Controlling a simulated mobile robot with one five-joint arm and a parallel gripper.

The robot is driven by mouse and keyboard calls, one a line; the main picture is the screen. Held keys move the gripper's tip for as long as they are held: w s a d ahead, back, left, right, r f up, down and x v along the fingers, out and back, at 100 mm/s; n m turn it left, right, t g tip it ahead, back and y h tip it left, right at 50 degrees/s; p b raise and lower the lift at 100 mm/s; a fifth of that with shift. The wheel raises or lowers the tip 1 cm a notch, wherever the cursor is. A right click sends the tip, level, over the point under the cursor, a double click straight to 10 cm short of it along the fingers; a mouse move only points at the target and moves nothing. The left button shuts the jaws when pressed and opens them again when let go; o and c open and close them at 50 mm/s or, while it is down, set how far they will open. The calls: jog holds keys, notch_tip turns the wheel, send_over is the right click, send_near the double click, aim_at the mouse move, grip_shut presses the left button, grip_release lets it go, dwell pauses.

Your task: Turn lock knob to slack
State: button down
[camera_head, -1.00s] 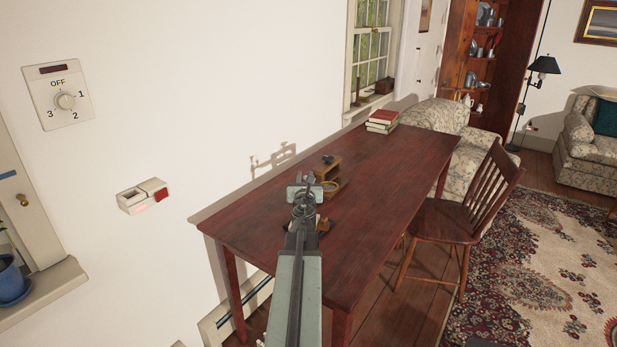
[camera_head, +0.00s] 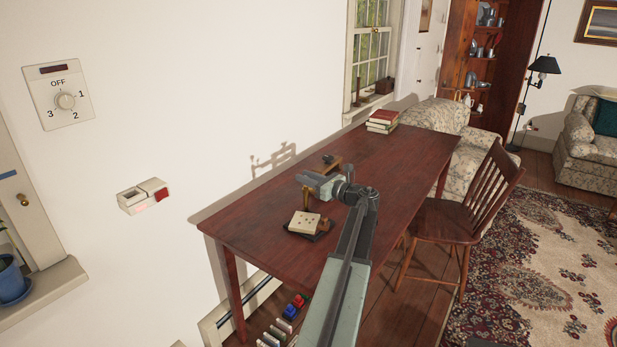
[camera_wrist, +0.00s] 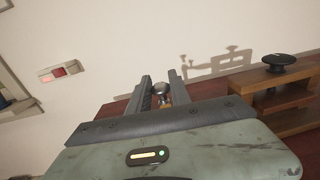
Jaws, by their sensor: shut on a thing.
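My gripper (camera_head: 308,182) reaches over the dark red table (camera_head: 400,160) from the right, its jaws toward the left. In the wrist view my gripper (camera_wrist: 161,80) has its two fingers on either side of a small silver and amber knob-like piece (camera_wrist: 161,92), and it is shut on this piece. Whether it is the lock knob, I cannot tell for sure. In the head view my gripper hides this piece. A wooden stand with a black round knob (camera_wrist: 280,60) on top is at the right of the wrist view; this black knob (camera_head: 328,158) shows behind my gripper in the head view.
A pale block with holes (camera_head: 305,222) sits on a black base on the table. Books (camera_head: 382,121) lie at the far end. A wall dial marked OFF, 1, 2, 3 (camera_head: 65,100) and a red-and-white switch (camera_head: 144,195) are at left. A chair (camera_head: 460,205) stands right.

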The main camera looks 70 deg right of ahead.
jog(key=shift+d+n+t+y, duration=0.1)
jog(key=shift+n+t+y, duration=0.2)
jog(key=shift+n+y, duration=0.95)
jog(key=shift+y, duration=0.65)
jog(key=c, duration=1.2)
grip_release()
jog(key=s, duration=0.5)
jog(key=s+a, duration=0.1)
jog(key=s, duration=0.1)
jog(key=shift+s, duration=0.3)
